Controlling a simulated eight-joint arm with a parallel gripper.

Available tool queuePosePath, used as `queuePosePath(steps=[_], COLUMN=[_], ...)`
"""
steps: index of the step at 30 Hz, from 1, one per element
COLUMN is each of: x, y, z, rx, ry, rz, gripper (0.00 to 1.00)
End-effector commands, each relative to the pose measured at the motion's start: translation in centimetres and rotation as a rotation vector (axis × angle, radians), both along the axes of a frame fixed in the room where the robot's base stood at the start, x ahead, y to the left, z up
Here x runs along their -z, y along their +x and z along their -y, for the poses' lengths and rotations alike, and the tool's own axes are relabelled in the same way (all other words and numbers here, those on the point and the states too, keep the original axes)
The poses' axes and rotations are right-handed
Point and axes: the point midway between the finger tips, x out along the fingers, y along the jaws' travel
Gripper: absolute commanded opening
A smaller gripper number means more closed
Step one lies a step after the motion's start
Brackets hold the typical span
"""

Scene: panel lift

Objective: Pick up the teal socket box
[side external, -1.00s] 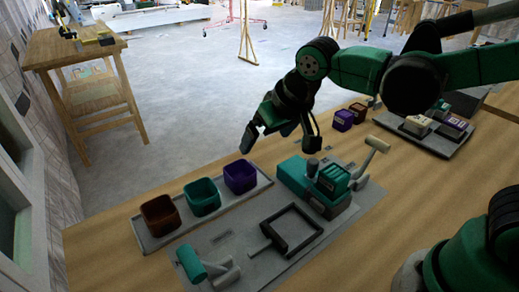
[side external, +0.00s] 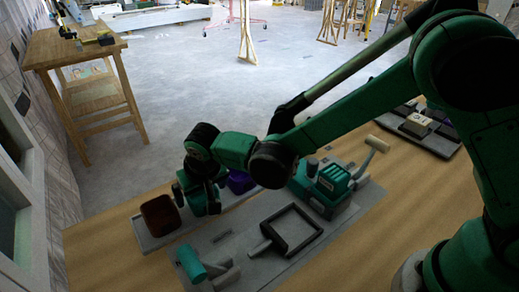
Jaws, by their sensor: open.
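No teal thing in view can be clearly identified as the socket box. My gripper (side external: 197,206) is open and points down over the tray at the left, between the brown bin and the purple bin. It covers the place where the teal bin stood a second ago, and I cannot see into that bin. A teal block with ridged sides (side external: 331,181) sits on the grey panel to the right, well apart from my gripper.
A brown bin (side external: 160,215) and a mostly hidden purple bin (side external: 239,181) stand on the grey tray (side external: 150,243). A dark square frame (side external: 291,230) and a teal-ended cylinder (side external: 189,263) lie on the panel. A pale box (side external: 417,124) sits on the right tray. My arm crosses the table.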

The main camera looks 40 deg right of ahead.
Motion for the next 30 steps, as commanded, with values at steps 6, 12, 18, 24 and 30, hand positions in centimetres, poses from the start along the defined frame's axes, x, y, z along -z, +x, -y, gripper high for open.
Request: queuePosePath(steps=[6,12,18,24,30], x=[0.72,0.69,0.68,0.67,0.15], y=[0.27,0.26,0.27,0.26,0.28], z=[0.04,0.03,0.03,0.03,0.02], rx=[0.0,0.0,0.0,0.0,0.0], ry=[0.0,0.001,0.001,0.001,0.001], rz=[0.0,0.0,0.0,0.0,0.0], gripper=[1.0,0.91,0.35,0.24,0.24])
